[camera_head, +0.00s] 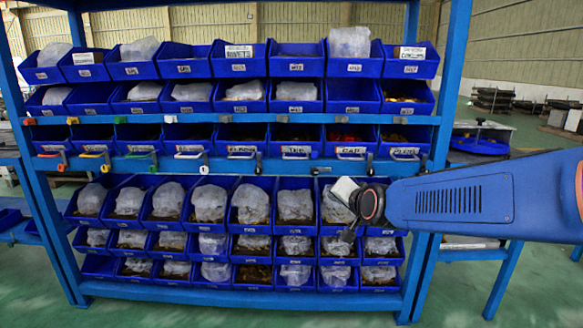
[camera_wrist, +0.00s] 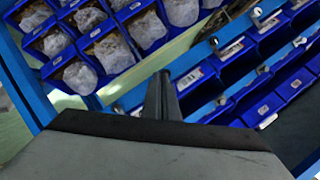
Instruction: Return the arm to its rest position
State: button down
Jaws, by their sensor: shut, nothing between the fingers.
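My arm reaches in from the right edge in the head view, and its end with my gripper (camera_head: 347,232) is in front of the lower right bins of the rack. In the wrist view my gripper (camera_wrist: 162,95) shows its fingers shut, with nothing between them. The fingertips point at the gap between the bin rows and appear apart from the bins. The blue rack (camera_head: 455,80) fills the head view. Part of a lower bin behind the wrist is hidden.
Blue bins (camera_head: 237,67) in several rows hold bagged parts. A row of hooks with coloured tips (camera_head: 203,168) sticks out from the middle rail. A right upright and a side table (camera_head: 480,145) stand near the arm. The green floor (camera_head: 250,312) in front is clear.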

jog(key=s+d+f+n+g+h, duration=0.1)
jog(key=s+d+f+n+g, duration=0.1)
jog(key=s, duration=0.9)
jog(key=s+d+f+n+g+h, duration=0.1)
jog(key=s+d+f+n+g, duration=0.1)
jog(key=s+d+f, duration=0.4)
jog(key=s+d+f+n+g+h, duration=0.1)
jog(key=s+d+f+g, duration=0.3)
jog(key=s, duration=1.4)
jog(key=d+n, duration=0.1)
jog(key=d, duration=0.3)
jog(key=shift+s+d+g+h, duration=0.25)
jog(key=shift+g+h, duration=0.05)
